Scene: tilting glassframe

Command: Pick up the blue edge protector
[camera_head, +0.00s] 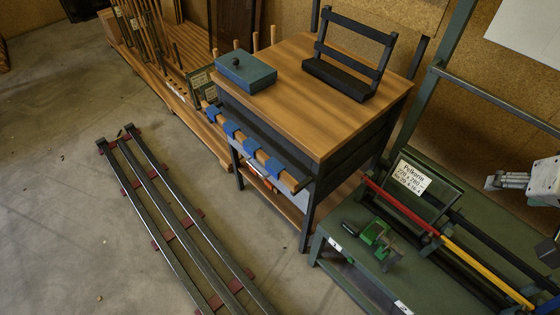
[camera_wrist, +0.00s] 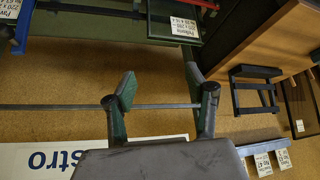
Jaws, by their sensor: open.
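Several blue edge protectors sit in a row on a wooden rail along the front of the workbench; one blue edge protector (camera_head: 250,145) is near the middle of the row in the head view. I cannot tell which one is meant. In the wrist view, my gripper (camera_wrist: 162,88) has its two green-padded fingers spread apart with nothing between them. It faces the cork wall, away from the protectors. I cannot make out the protectors in the wrist view.
The wooden-topped workbench (camera_head: 300,80) holds a blue box (camera_head: 245,71) and a black rack (camera_head: 345,60). A green bench (camera_head: 350,228) with coloured bars stands at right. Long metal rails (camera_head: 165,200) lie on the floor at left. Bare floor lies between the rails and workbench.

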